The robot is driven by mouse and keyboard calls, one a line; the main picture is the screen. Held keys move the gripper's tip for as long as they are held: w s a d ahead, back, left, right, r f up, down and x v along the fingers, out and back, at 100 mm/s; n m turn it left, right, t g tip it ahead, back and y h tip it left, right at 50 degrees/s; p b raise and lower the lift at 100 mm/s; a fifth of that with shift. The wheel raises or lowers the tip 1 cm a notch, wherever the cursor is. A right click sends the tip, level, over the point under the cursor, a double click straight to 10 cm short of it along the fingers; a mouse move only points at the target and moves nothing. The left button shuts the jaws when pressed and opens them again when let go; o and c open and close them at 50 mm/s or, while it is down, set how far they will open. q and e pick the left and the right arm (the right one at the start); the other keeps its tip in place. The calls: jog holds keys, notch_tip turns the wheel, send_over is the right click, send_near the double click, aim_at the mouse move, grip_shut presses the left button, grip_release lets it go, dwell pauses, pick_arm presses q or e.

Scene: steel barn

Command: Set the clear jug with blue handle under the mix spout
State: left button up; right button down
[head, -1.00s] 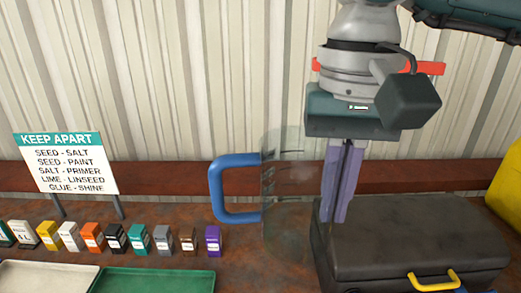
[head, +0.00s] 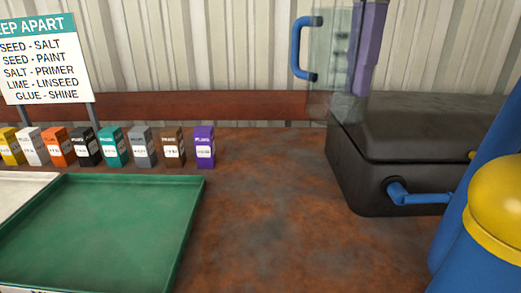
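The jug appears held in the air near the black case's back left corner. My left gripper is not in view.
The black case (head: 415,140) stands at the right. A blue structure with a yellow dome (head: 498,205) blocks the right edge. A green tray (head: 95,235) and a row of small packets (head: 115,147) are at left, below a sign (head: 40,62). The bench (head: 270,215) between is bare.

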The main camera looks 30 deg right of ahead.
aim_at(352, 124)
notch_tip(352, 124, down, 5)
jog(key=shift+r+b, duration=0.1)
jog(key=shift+b, duration=0.75)
notch_tip(352, 124, down, 15)
jog(key=shift+r+b, duration=0.1)
jog(key=shift+b, duration=0.25)
jog(key=c, duration=1.1)
grip_release()
